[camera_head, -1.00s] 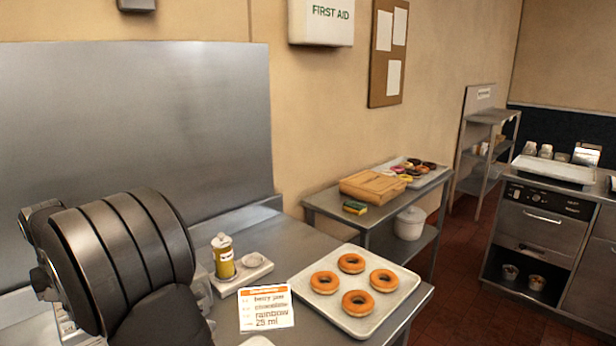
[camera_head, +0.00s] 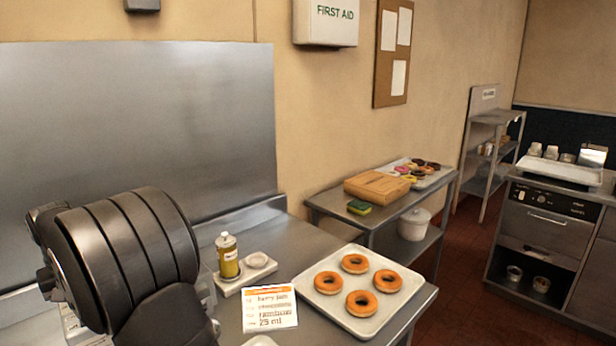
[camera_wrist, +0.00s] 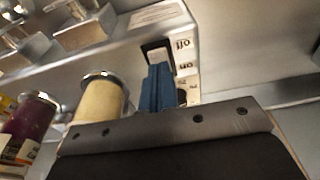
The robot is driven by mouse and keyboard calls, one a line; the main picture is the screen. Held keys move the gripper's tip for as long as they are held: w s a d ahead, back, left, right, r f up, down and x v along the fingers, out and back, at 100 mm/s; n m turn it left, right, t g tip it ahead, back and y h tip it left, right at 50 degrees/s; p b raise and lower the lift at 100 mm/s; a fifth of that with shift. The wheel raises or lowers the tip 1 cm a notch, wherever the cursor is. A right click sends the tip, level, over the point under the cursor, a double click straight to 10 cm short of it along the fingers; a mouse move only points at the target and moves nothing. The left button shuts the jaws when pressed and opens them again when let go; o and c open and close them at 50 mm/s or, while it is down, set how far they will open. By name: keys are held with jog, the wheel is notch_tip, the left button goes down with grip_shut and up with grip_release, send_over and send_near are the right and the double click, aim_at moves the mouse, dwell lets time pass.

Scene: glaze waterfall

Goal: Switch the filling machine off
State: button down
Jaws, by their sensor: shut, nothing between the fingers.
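The filling machine (camera_wrist: 125,52) shows in the wrist view as a pale metal housing with jars set along it. Its switch (camera_wrist: 157,49), a dark rocker in a light frame, is near the housing's edge, beside printed "off" (camera_wrist: 183,44) and "on" (camera_wrist: 185,66) labels that appear turned over. My gripper (camera_wrist: 159,70) has blue fingers, closed together and empty. The fingertips overlap the near part of the switch; I cannot tell whether they touch it. The switch's near part is hidden behind them. In the head view my dark arm blocks the machine and gripper.
In the wrist view, a cream-filled jar (camera_wrist: 93,103) stands close left of the fingers, with a dark purple jar (camera_wrist: 30,122) farther left. In the head view, a tray (camera_head: 330,302) of doughnuts, an order card (camera_head: 270,308) and a yellow bottle (camera_head: 228,258) are on the counter.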

notch_tip(320, 180, up, 6)
jog(key=shift+r, duration=0.15)
dwell(0.5)
notch_tip(320, 180, down, 7)
jog(key=shift+f, duration=0.1)
dwell(0.6)
jog(key=shift+r, duration=0.2)
notch_tip(320, 180, up, 10)
jog(key=m, duration=0.1)
jog(key=shift+f+m, duration=0.15)
jog(key=shift+m, duration=0.25)
dwell(0.8)
jog(key=shift+s, duration=0.1)
jog(key=shift+f, duration=0.1)
